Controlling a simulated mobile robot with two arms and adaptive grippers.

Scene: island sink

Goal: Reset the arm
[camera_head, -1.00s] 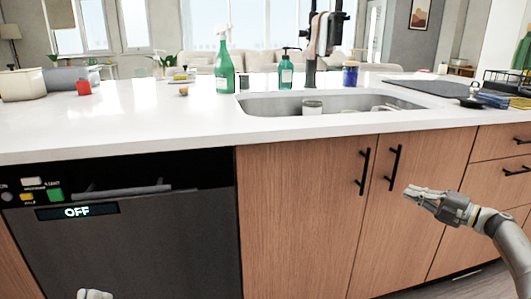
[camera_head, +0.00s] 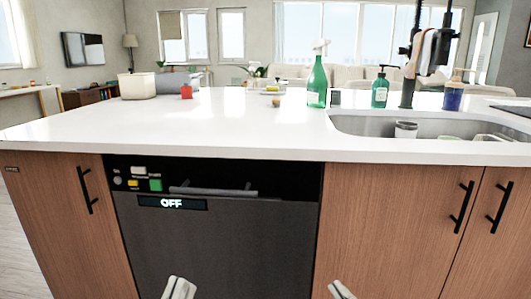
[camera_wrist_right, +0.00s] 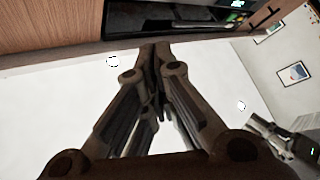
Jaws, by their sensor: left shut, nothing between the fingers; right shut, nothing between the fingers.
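My left gripper (camera_head: 180,288) shows only in part at the bottom edge of the head view, in front of the dark dishwasher. My right gripper (camera_head: 341,290) shows at the bottom edge too, in front of the wooden cabinet right of the dishwasher. In the right wrist view the fingers of my right gripper (camera_wrist_right: 158,50) meet at their tips, with nothing between them. Part of my other arm shows at the right of that view. Both grippers are shut and empty, low and clear of the counter.
The dishwasher (camera_head: 230,235) is shut and its display reads OFF. The white counter (camera_head: 200,125) holds a green spray bottle (camera_head: 317,82), a soap bottle (camera_head: 380,92), a red block (camera_head: 186,91) and a sink (camera_head: 370,125). Cabinet handles (camera_head: 462,207) stick out at right.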

